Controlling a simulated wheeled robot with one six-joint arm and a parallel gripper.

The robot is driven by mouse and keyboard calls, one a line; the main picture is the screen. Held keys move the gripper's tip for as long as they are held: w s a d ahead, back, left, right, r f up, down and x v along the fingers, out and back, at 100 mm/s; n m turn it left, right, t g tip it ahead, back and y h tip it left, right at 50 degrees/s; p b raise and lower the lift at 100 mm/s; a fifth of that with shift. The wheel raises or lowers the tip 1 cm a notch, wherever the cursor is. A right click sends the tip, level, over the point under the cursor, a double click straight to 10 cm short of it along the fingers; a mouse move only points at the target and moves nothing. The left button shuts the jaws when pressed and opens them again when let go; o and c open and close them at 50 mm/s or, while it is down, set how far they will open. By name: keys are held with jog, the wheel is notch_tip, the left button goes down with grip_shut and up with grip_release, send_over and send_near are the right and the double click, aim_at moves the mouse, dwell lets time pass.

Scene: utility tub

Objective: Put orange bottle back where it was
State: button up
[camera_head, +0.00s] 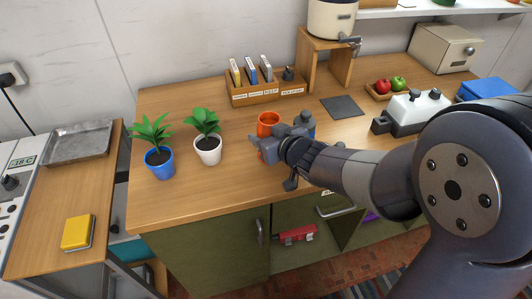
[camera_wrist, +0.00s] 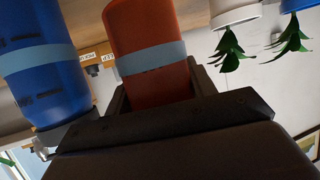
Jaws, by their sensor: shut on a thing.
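The orange bottle (camera_head: 268,119) is near the middle of the wooden counter in the head view, partly hidden behind my gripper (camera_head: 262,143). In the wrist view the orange bottle (camera_wrist: 145,35), with a grey-blue band, sits between the jaws of my gripper (camera_wrist: 155,95), which is shut on it. A blue bottle (camera_head: 307,121) stands just to the right of the orange one, partly hidden by my arm. The blue bottle also shows large at the left of the wrist view (camera_wrist: 42,85). I cannot tell whether the orange bottle touches the counter.
A blue-potted plant (camera_head: 160,165) and a white-potted plant (camera_head: 208,150) stand to the left. A wooden rack (camera_head: 265,97) of small boxes is behind. A dark square mat (camera_head: 342,107) lies to the right, near a toaster (camera_head: 412,112) and a fruit tray (camera_head: 378,95).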

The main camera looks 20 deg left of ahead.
jog(key=shift+f+b, duration=0.55)
jog(key=shift+f, duration=1.6)
jog(key=shift+f, duration=0.2)
jog(key=o, duration=1.1)
jog(key=shift+r, duration=0.1)
jog(key=shift+r, duration=0.15)
jog(key=shift+p+v, duration=1)
jog(key=shift+v, duration=5)
